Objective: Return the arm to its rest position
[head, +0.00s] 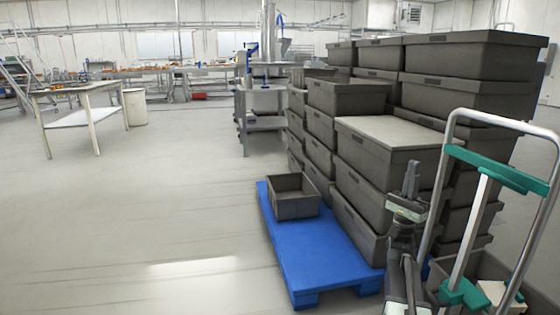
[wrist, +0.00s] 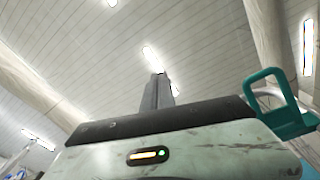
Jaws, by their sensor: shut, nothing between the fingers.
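My gripper (head: 411,178) points upward at the lower right of the head view, at the top of my raised, folded arm. In the wrist view my gripper's fingers (wrist: 157,88) stand together, shut and empty, pointing up towards the ceiling. Nothing is held between them. The lower part of my arm runs out of the bottom of the head view.
Stacked grey crates (head: 385,135) stand behind my arm in the head view. A white table (head: 84,98) stands far left. The floor at left is clear.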

